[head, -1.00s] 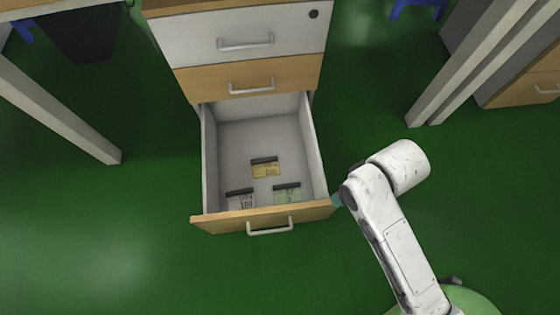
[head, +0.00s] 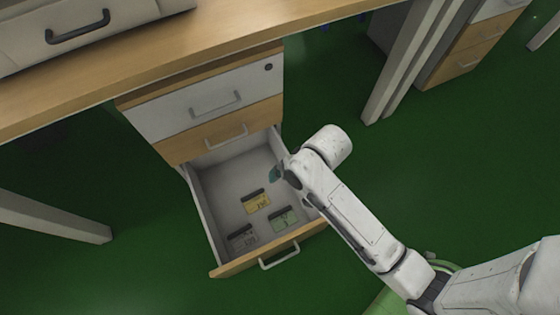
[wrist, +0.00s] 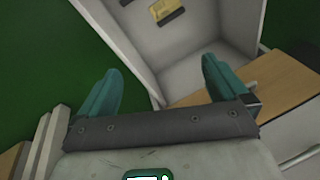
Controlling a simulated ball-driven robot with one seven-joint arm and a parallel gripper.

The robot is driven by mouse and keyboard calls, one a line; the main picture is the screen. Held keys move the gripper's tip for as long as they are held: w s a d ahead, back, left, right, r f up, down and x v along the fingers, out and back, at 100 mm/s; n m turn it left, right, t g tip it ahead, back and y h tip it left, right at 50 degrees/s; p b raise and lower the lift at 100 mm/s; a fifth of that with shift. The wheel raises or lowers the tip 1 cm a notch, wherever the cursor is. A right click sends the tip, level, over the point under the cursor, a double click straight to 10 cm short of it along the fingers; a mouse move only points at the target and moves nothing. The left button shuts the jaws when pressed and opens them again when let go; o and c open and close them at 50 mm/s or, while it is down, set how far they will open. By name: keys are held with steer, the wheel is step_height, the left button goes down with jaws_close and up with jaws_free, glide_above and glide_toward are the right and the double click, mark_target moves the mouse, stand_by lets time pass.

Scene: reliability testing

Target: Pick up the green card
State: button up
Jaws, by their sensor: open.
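The green card (head: 284,217), with a dark clip along its top edge, lies in the open drawer (head: 205,205) near its front right. A yellow card (head: 258,205) lies behind it and a white card (head: 242,238) to its left. My gripper (head: 276,174) is above the drawer's right side, farther back than the green card and apart from it. In the wrist view its two teal fingers (wrist: 162,82) are spread with nothing between them. The yellow card (wrist: 168,13) shows at the top there; the green card cannot be made out.
The drawer's right wall is partly hidden by my arm. The drawer front with its handle (head: 279,256) is at the near side. Closed drawers (head: 205,105) and a wooden desktop (head: 180,45) stand behind.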

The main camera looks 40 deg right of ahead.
step_height(320, 180, down, 8)
steer(key=a+m+y, duration=0.2)
steer(key=m, duration=0.5)
steer(key=m+g, duration=0.2)
steer(key=m, duration=0.5)
glide_above(276, 223)
steer(key=s+d, duration=0.1)
steer(key=d, duration=0.3)
step_height(276, 223, down, 8)
steer(key=shift+m+y, duration=0.3)
steer(key=shift+y, duration=0.2)
step_height(276, 223, down, 9)
steer(key=b, duration=0.5)
steer(key=shift+r, duration=0.15)
steer(key=shift+b+x, duration=2.25)
steer(key=shift+x, duration=1.35)
steer(key=c, duration=1.1)
steer(key=shift+o, duration=0.2)
